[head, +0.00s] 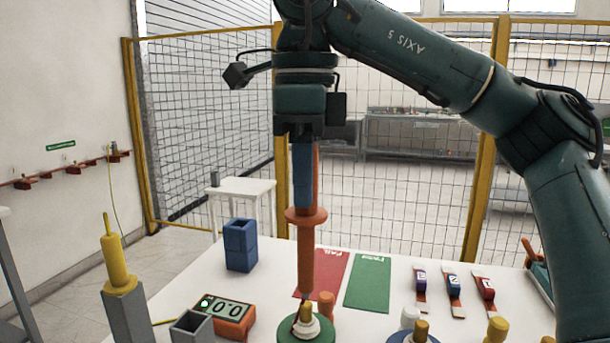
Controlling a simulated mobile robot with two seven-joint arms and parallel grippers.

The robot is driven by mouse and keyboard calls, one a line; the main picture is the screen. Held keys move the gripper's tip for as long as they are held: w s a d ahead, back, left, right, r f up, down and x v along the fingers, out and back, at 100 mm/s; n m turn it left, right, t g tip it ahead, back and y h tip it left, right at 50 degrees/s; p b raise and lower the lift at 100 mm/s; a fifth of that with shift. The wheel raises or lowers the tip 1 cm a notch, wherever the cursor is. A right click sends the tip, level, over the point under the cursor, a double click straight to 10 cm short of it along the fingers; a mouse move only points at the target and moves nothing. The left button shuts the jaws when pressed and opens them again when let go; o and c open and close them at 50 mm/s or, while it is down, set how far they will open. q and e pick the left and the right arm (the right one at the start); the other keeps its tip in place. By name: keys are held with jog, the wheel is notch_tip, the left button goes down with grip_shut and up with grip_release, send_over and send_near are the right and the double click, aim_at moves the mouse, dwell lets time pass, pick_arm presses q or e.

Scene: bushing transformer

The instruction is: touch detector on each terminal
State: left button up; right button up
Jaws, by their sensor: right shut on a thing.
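My right gripper (303,138) points down and is shut on the upper part of an orange-brown detector rod (306,255) with a round flange. A blue piece lies along the rod's upper part. The rod hangs upright over the leftmost brass-topped terminal (306,312), which has a white collar and a green base. The rod's lower end is at or just above this terminal's top; I cannot tell whether they touch. Other brass-topped terminals stand to the right, one in the middle (421,330) and one farther right (497,329). My left gripper is out of view.
A blue holder (240,246) and a grey holder (192,327) stand nearby. A yellow probe (116,262) sits in a grey post. Red (328,270) and green (369,283) mats and several numbered tags (454,284) lie behind the terminals.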

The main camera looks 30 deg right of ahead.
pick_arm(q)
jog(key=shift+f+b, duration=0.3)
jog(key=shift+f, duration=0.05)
pick_arm(e)
jog(key=shift+f, duration=0.4)
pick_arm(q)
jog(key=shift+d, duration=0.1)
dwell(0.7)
